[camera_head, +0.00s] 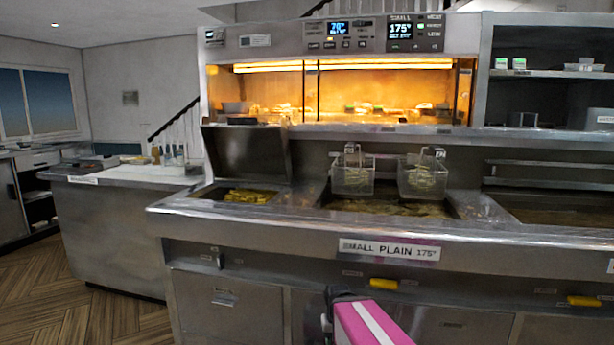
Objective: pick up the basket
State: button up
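Two wire frying baskets hang side by side above the oil vat (390,208) of the range. The left basket (353,180) has its handle hooked up at the back rail. The right basket (423,181) hangs a little tilted and seems to hold pale food. I cannot tell from the picture which of the two the task means. A pink and white arm part of mine with a dark end shows at the bottom edge, below and in front of the baskets. My gripper's fingers do not show, and nothing is seen touching either basket.
The steel range front (390,248) bears a "SMALL PLAIN 175°" label and stands between me and the vat. A raised lid (246,152) stands over a left well with yellow food. A lit warming cabinet (340,92) is behind. A counter (120,180) stands left, with open floor.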

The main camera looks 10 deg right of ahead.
aim_at(353, 174)
jog(key=k+l+u, duration=0.3)
jog(key=u, duration=0.2)
jog(key=k+l+u, duration=0.15)
jog(key=k+u, duration=0.35)
jog(key=i, duration=0.45)
